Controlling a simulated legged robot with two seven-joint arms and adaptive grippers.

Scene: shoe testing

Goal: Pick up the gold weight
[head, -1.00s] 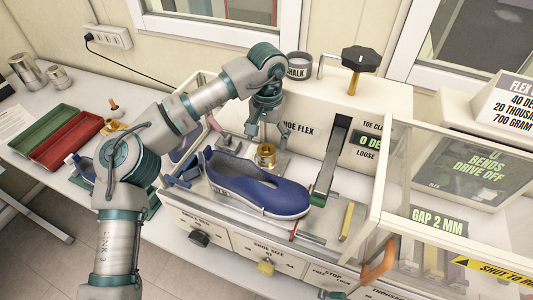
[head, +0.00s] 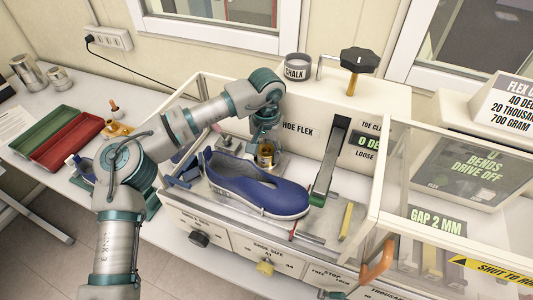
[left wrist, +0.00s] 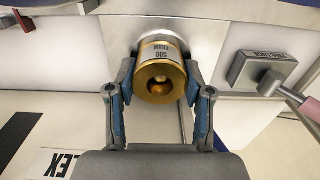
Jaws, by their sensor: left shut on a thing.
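The gold weight (head: 266,155) stands behind the blue shoe in the shoe-flex machine, partly hidden by my left gripper (head: 266,146). In the left wrist view the gold weight (left wrist: 160,75) is a short gold cylinder with a hollow top and a pale label reading 500 gram. It sits at a metal plate. The blue-padded fingers of my left gripper (left wrist: 160,92) are closed on its two sides. I cannot tell whether the weight still touches the plate. My right gripper is not in view.
The blue shoe (head: 258,188) lies in front of the weight. The white machine body (head: 300,118) rises behind, with a chalk pot (head: 298,68) and a black knob (head: 359,61) on top. A clear guard (head: 465,185) stands at the right. Red and green trays (head: 62,140) lie at the left.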

